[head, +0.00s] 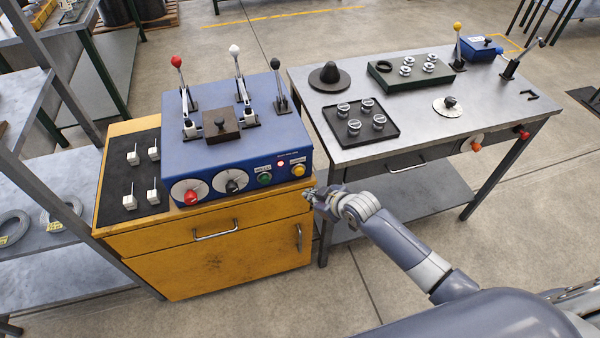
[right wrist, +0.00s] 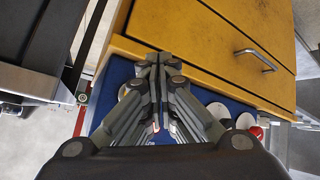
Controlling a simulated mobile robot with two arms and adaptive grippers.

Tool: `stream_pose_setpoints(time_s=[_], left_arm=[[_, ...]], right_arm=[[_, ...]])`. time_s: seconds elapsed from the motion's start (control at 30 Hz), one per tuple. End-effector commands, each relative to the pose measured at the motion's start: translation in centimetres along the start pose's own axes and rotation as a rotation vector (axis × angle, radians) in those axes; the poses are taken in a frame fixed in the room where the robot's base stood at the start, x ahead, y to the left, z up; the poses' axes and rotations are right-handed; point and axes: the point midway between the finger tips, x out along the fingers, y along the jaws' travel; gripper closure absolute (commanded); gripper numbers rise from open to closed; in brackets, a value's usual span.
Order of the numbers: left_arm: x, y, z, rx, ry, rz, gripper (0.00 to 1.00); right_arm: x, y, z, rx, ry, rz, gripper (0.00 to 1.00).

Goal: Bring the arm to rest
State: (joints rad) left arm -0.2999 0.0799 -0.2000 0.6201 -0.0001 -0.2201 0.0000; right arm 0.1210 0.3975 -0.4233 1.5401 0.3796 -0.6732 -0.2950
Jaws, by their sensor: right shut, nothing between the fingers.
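My right gripper (head: 314,193) is in the head view, in front of the right front corner of the blue control box (head: 240,150). In the right wrist view its fingers (right wrist: 158,62) are shut together with nothing between them. The blue box stands on a yellow cabinet (head: 215,262) and carries levers with red, white and dark knobs. Its front has a red dial (head: 190,192), a dark dial (head: 231,182), a green button (head: 264,179) and a yellow button (head: 298,170). I cannot tell whether the gripper touches the box or cabinet. My left gripper is out of view.
A metal table (head: 420,140) stands to the right with trays of small metal parts, a black cone and more levers. A black mat (head: 130,178) with several white switches lies on the cabinet's left. Shelving (head: 40,245) stands at the left. Floor in front is clear.

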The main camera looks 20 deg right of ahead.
Motion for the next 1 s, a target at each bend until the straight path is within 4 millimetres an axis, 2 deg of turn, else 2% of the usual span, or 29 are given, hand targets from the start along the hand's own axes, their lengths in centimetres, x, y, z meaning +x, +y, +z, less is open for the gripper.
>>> stream_pose_setpoints(time_s=[0.3, 0.37, 0.43, 0.47, 0.57, 0.7, 0.87, 0.9, 1.0], left_arm=[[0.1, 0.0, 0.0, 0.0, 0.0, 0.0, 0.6], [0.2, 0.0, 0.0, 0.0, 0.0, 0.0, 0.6], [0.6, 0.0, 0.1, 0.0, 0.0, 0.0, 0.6], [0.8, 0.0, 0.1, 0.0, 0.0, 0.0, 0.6], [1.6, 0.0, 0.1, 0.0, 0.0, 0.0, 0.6], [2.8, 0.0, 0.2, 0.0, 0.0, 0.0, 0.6], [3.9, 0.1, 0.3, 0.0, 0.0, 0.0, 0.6], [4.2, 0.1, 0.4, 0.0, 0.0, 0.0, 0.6], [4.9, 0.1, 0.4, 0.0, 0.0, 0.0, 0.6]], right_arm=[[0.1, -0.1, 0.3, 0.003, -0.004, 0.0, 1.0], [0.5, -0.3, 1.3, 0.014, -0.016, 0.001, 1.0], [1.4, -0.8, 3.7, 0.04, -0.045, 0.004, 1.0], [1.9, -1.2, 5.2, 0.055, -0.063, 0.006, 1.0], [3.5, -3.0, 11.6, 0.116, -0.14, 0.015, 1.0], [4.7, -6.8, 21.7, 0.202, -0.259, 0.024, 1.0], [4.0, -12.6, 32.6, 0.282, -0.396, 0.021, 1.0], [3.5, -14.1, 35.2, 0.3, -0.43, 0.018, 1.0], [1.8, -18.5, 41.3, 0.341, -0.514, 0.007, 1.0]])
